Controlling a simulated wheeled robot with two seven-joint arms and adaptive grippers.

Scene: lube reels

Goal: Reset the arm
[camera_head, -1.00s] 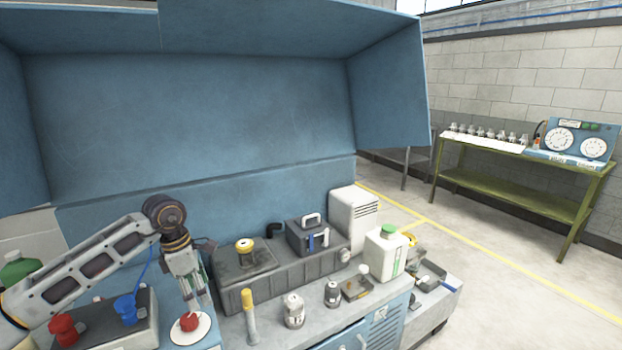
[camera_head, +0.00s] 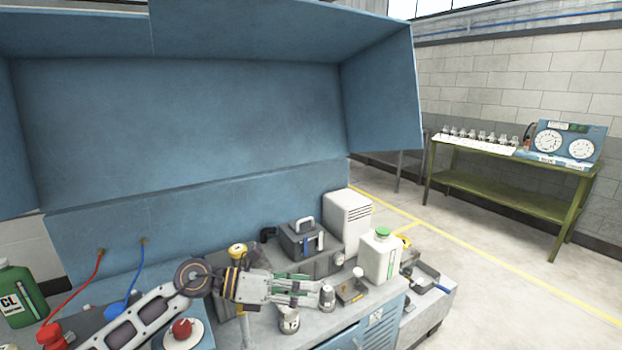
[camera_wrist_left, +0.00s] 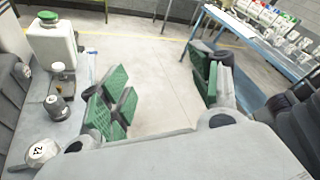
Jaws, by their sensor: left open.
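My left arm (camera_head: 135,315) comes in from the lower left of the head view. My left gripper (camera_head: 318,291) is roughly level and points right, above the front part of the bench. Its green-padded fingers are apart with nothing between them, as the left wrist view (camera_wrist_left: 162,92) also shows. The gripper partly covers small containers on the bench behind and below it. My right gripper is not in view.
A white jug with a green cap (camera_head: 380,257) and a grey-white vented box (camera_head: 348,217) stand right of the gripper. A small metal container (camera_head: 289,320) is below it. A green bottle (camera_head: 15,290) stands far left. Open floor separates the bench from a green table (camera_head: 500,192).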

